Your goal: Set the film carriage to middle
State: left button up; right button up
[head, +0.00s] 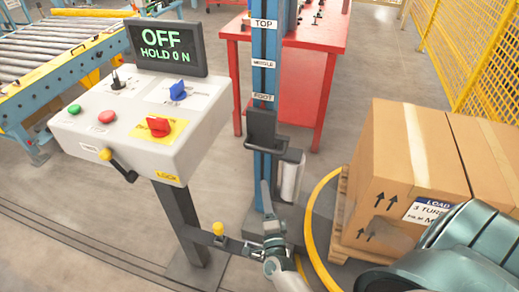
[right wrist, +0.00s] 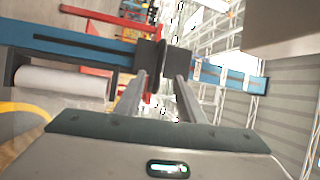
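The blue mast (head: 265,60) stands upright with TOP, MIDDLE and FOOT labels. The dark film carriage (head: 264,130) sits on it just below the FOOT label, with a white film roll (head: 290,178) beside the mast. My right gripper (head: 266,188) is below the carriage in the head view. In the right wrist view its two fingers (right wrist: 160,78) are spread, with a dark handle-like part of the carriage (right wrist: 150,56) at and between the tips. I see gaps beside that part, so it does not look clamped. My left gripper is not in view.
A control box (head: 150,110) at left has switches, buttons and a screen (head: 165,48) reading OFF, HOLD 0 N. Cartons (head: 405,150) on a pallet (head: 345,235) stand right. A yellow hoop (head: 312,215) curves around the pallet. A red table (head: 320,40) is behind the mast.

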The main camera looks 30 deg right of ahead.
aim_at(263, 150)
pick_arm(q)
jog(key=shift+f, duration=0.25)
pick_arm(e)
jog(key=shift+s+d+m+h, duration=0.1)
jog(key=shift+d+m+h, duration=0.35)
jog(key=shift+m+h, duration=0.05)
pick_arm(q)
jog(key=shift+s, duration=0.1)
pick_arm(e)
jog(key=shift+r, duration=0.1)
